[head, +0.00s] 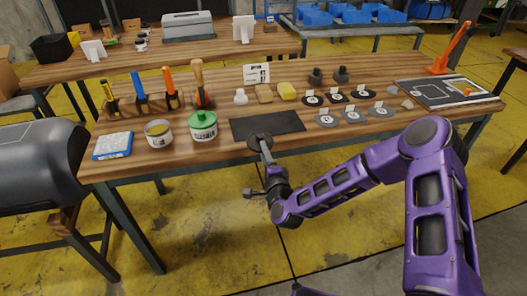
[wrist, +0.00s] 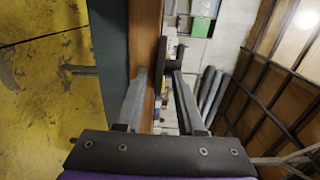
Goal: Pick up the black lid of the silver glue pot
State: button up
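The black lid (head: 259,141) is a dark round disc at the table's front edge, just in front of the black mat, and appears to overhang the edge. In the wrist view the lid (wrist: 161,62) shows edge-on ahead of the fingertips, between their lines. My gripper (head: 265,155) is at the lid's near side; in the wrist view its two fingers (wrist: 159,74) are apart, one on each side of the lid's level. I cannot tell whether they touch it. The silver pot (head: 158,136) stands open at the left, with pale contents.
The black mat (head: 268,124) lies bare behind the lid. Upright tools (head: 170,88) stand at the back left, and labelled discs (head: 351,116) lie to the right. The wooden table edge (wrist: 146,35) is close to my fingers.

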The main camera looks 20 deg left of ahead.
grip_shut()
dwell(0.4)
notch_tip(320, 180, up, 3)
jog(key=shift+f+p, duration=0.1)
jog(key=shift+p, duration=0.7)
jog(key=shift+f, duration=0.15)
jog(key=s+d+r+p, duration=0.1)
jog(key=s+d+r, duration=0.1)
jog(key=s, duration=0.4)
jog(key=s+d+r+p, duration=0.1)
jog(key=s+d+r, duration=0.2)
jog(key=s+d, duration=0.2)
jog(key=shift+s+d+p, duration=0.15)
jog(key=shift+s+p, duration=0.2)
jog(key=shift+s, duration=0.15)
